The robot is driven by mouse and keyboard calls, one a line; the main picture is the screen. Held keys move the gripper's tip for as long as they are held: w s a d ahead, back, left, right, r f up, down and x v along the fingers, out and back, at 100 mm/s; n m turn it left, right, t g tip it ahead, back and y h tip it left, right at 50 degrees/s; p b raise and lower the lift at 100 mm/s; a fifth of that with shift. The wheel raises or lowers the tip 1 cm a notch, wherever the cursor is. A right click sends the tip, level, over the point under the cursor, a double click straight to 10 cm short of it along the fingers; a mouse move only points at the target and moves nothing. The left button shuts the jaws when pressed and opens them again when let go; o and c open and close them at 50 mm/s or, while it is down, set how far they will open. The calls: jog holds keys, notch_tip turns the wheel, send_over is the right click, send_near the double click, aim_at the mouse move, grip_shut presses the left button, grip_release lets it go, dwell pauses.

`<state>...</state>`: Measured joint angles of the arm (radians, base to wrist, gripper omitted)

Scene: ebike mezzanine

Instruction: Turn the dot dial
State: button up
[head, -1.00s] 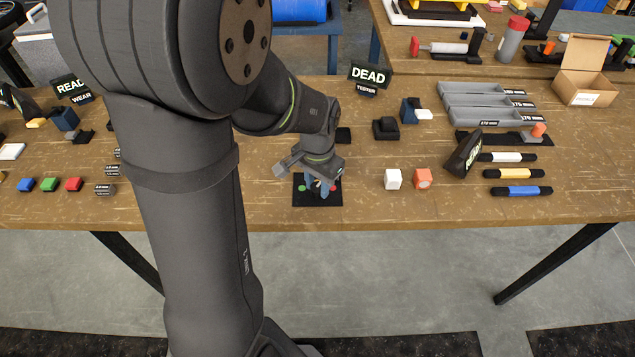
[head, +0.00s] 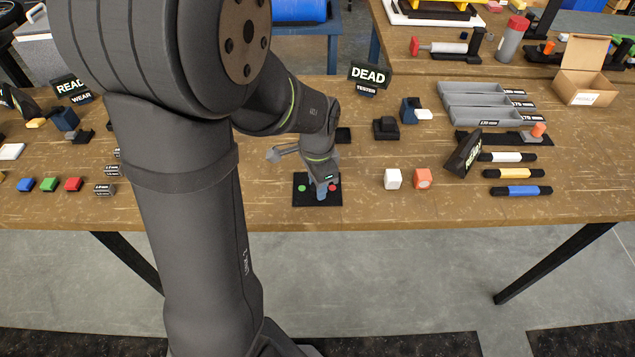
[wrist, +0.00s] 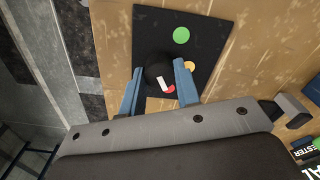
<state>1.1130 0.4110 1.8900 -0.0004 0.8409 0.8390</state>
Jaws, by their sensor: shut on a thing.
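The dot dial is a black plate (head: 300,201) near the front edge of the bench, with a round black knob. In the wrist view the knob (wrist: 155,70) has a white pointer mark (wrist: 163,83) that lies beside the red dot (wrist: 170,89). The yellow dot (wrist: 190,66) and the green dot (wrist: 181,35) are also on the plate (wrist: 150,25). My gripper (wrist: 158,68) has its blue fingers either side of the knob and is shut on it.
To the right stand a white cube (head: 393,179) and an orange cube (head: 422,178). Behind are the DEAD tester sign (head: 369,75) and a black block (head: 385,128). The bench's front edge is close to the plate. Bare wood lies between plate and cubes.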

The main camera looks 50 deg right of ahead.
jog(key=o, duration=1)
jog(key=shift+c, duration=0.2)
jog(key=shift+r, duration=0.15)
notch_tip(320, 180, up, 17)
dwell(0.3)
notch_tip(320, 180, down, 17)
jog(key=shift+f, duration=0.2)
dwell(0.4)
